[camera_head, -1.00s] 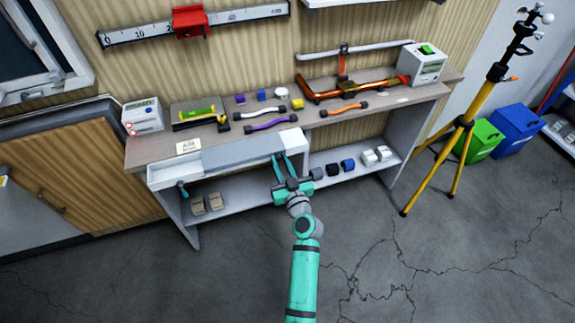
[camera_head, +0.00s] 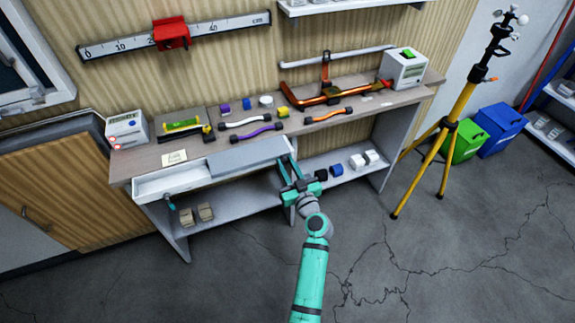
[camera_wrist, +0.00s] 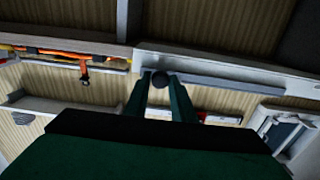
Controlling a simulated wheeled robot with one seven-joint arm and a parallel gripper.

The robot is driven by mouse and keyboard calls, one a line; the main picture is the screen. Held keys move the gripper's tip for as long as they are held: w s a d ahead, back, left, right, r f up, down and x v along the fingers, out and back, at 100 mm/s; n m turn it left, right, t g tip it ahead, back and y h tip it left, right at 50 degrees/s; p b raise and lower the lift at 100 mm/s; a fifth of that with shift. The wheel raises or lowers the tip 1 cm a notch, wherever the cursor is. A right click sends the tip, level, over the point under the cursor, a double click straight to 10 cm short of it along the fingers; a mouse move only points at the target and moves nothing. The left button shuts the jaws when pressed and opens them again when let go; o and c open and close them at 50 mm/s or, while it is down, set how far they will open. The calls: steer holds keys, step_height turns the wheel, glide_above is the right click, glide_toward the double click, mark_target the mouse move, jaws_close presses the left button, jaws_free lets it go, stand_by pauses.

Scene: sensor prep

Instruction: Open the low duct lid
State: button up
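The low duct is a long white trough (camera_head: 150,190) along the front edge of the bench. Its grey lid (camera_head: 245,155) covers the right part, and the left part of the trough is uncovered. My gripper (camera_head: 288,163) is at the lid's right end. In the wrist view, a dark round knob (camera_wrist: 160,78) sits between the fingertips of my gripper (camera_wrist: 160,88), with no clear gap beside it. The grey lid (camera_wrist: 222,85) also shows there. The fingers hide part of the lid's end in the head view.
The bench top (camera_head: 145,161) carries cables, small blocks, orange pipes (camera_head: 330,92) and a meter box (camera_head: 127,128). A lower shelf (camera_head: 240,205) holds small boxes. A yellow tripod (camera_head: 450,125) stands right of the bench. The floor in front is clear.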

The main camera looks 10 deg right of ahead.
steer(key=o, duration=0.3)
steer(key=s+d, duration=0.2)
steer(key=s, duration=0.8)
steer(key=shift+s, duration=0.3)
steer(key=s+a+f+m+g+h, duration=0.1)
steer(key=s+a+f+g+h, duration=0.15)
steer(key=s+f, duration=0.55)
steer(key=s+a+f+m+g+h, duration=0.1)
steer(key=s+a+f+m+h, duration=0.15)
steer(key=s, duration=1.05)
steer(key=s+a+r, duration=0.2)
steer(key=s+r, duration=0.2)
steer(key=s, duration=0.2)
steer(key=s+a+r+n+t+y, duration=0.1)
steer(key=s+a+r, duration=0.2)
steer(key=s, duration=0.4)
steer(key=s+a+r, duration=0.3)
steer(key=s+r, duration=0.1)
steer(key=s, duration=0.3)
steer(key=shift+a+r+y, duration=0.25)
steer(key=shift+r+y, duration=0.05)
steer(key=shift+r, duration=0.1)
